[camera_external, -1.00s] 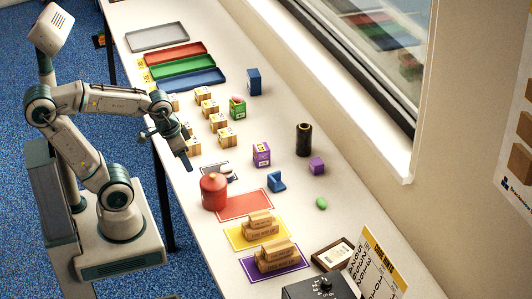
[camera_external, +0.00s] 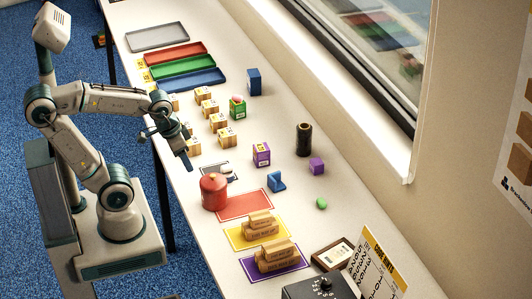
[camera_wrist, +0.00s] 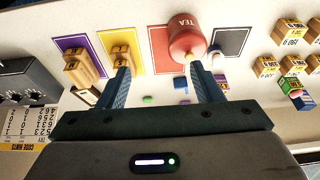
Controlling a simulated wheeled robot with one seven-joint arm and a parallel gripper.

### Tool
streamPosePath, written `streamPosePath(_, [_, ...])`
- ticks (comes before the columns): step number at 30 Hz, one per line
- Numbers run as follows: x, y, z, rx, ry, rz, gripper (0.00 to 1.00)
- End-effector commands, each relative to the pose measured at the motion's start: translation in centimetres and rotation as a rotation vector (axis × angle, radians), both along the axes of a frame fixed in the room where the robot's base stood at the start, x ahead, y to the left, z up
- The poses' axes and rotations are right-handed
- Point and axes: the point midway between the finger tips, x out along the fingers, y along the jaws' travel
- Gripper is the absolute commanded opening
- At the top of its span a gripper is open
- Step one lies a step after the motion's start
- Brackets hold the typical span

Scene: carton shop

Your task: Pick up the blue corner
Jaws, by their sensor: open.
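The blue corner (camera_external: 277,182) is an L-shaped block standing on the white table, right of the red canister (camera_external: 213,191) and just beyond the red mat (camera_external: 245,205). In the wrist view a small blue piece (camera_wrist: 180,83), which looks like the blue corner, shows between my fingers, near the right one and well beyond the fingertips. My gripper (camera_external: 187,162) is open and empty above the table's near edge, left of the blue corner and apart from it. Both fingers of my gripper (camera_wrist: 159,72) show in the wrist view.
A purple box (camera_external: 261,154), a purple cube (camera_external: 317,166), a green piece (camera_external: 321,203) and a dark cylinder (camera_external: 304,139) stand around the corner. Wooden blocks rest on the yellow mat (camera_external: 236,238) and purple mat (camera_external: 248,269). Several small cartons stand farther back.

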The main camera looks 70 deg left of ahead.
Motion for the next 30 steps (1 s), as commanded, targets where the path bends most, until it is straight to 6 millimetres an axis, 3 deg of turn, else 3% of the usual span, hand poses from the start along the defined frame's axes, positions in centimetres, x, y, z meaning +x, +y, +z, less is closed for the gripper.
streamPosePath(10, [0.0, 0.0, 0.0, 0.000, 0.000, 0.000, 0.60])
streamPosePath(12, [0.0, 0.0, 0.0, 0.000, 0.000, 0.000, 0.71])
streamPosePath(22, [0.4, 0.1, 0.1, 0.006, 0.004, -0.016, 0.71])
streamPosePath(26, [2.5, 0.3, 0.4, 0.032, 0.025, -0.099, 0.71])
streamPosePath(30, [6.7, 0.9, 0.8, 0.080, 0.062, -0.273, 0.71])
